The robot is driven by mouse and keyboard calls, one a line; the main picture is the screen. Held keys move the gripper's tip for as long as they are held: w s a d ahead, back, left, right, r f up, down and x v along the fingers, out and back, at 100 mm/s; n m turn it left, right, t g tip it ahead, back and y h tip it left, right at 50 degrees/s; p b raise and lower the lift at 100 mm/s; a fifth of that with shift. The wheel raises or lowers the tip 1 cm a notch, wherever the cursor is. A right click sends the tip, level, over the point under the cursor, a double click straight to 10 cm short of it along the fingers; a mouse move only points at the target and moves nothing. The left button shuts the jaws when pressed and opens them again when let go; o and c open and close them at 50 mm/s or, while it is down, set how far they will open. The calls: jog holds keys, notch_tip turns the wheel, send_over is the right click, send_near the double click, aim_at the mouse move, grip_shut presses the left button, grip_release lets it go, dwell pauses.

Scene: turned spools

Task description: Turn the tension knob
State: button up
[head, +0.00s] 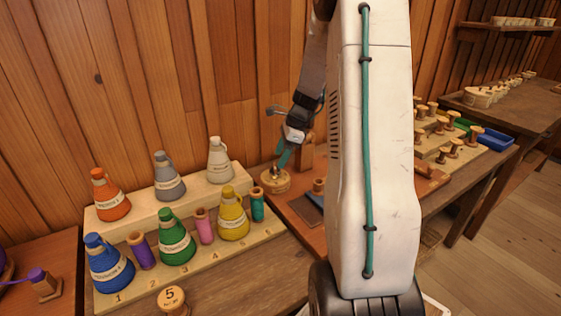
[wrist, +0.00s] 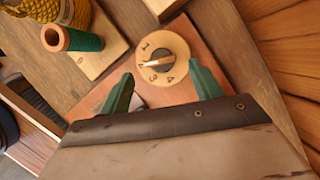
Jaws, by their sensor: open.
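The tension knob (wrist: 165,52) is a round, pale wooden dial with dark numerals. It sits between my fingertips in the wrist view, and a light raised pointer on it lies toward the left. In the head view the knob (head: 275,183) stands on the reddish-brown board, just below my gripper (head: 281,160). My gripper's green fingers (wrist: 160,72) are open, one on each side of the knob's near part. I see no clear contact, and their height above it is hard to judge.
A numbered wooden rack (head: 190,262) with coloured thread cones and small spools stands left of the knob. A teal spool (head: 257,205) is nearest. A plank wall rises behind. My white arm link hides much of the middle. Wooden pegs and trays (head: 490,138) lie at right.

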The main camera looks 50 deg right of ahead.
aim_at(278, 170)
jog(key=shift+x, duration=1.75)
jog(key=shift+d, duration=0.1)
jog(key=shift+c, duration=0.3)
